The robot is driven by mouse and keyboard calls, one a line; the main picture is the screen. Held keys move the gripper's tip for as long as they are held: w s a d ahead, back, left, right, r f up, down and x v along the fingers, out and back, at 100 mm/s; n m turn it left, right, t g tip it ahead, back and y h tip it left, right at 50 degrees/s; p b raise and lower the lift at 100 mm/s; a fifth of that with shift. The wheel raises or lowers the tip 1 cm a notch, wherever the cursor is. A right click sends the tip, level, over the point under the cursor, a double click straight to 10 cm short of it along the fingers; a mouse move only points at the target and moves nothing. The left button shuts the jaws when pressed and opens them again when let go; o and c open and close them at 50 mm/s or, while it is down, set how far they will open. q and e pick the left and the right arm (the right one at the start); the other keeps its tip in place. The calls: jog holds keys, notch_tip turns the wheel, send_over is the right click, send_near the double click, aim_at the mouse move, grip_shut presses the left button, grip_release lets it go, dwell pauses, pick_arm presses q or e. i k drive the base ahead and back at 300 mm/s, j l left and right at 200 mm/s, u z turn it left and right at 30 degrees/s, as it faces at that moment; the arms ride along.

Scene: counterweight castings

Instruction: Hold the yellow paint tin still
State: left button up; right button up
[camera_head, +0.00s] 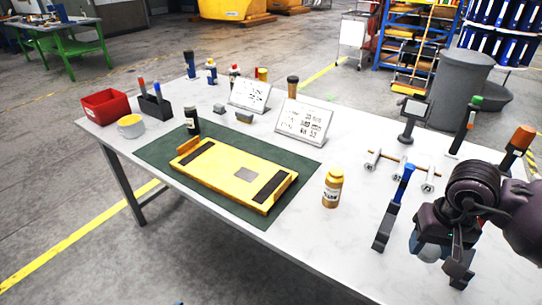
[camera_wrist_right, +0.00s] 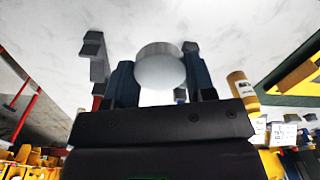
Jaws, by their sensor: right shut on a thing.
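A short yellow-and-white round tin (camera_head: 131,126), which looks like the paint tin, stands at the table's left end, far from my right gripper. My right gripper (camera_head: 438,255) is low over the right front of the table. It is shut on a pale round thing (camera_head: 428,251), partly hidden by the fingers. In the right wrist view this thing (camera_wrist_right: 160,68) is a whitish-grey cylinder between both fingers; I see no yellow on it. My left gripper is not in view.
A yellow casting (camera_head: 225,170) lies on a green mat (camera_head: 255,215). An amber bottle (camera_head: 332,188) stands right of it. A blue-topped stand (camera_head: 395,208) is close left of my right gripper. A red bin (camera_head: 105,105) stands far left. The table's front right is mostly clear.

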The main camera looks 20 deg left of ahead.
aim_at(334, 181)
jog(key=i+j+u, duration=0.2)
jog(key=u, duration=0.75)
jog(key=i+u, duration=0.7)
jog(key=i, duration=0.15)
jog(key=i+l, duration=0.15)
jog(key=i, duration=0.25)
jog(key=i+l, duration=0.15)
jog(key=i, duration=0.3)
jog(key=u, duration=0.05)
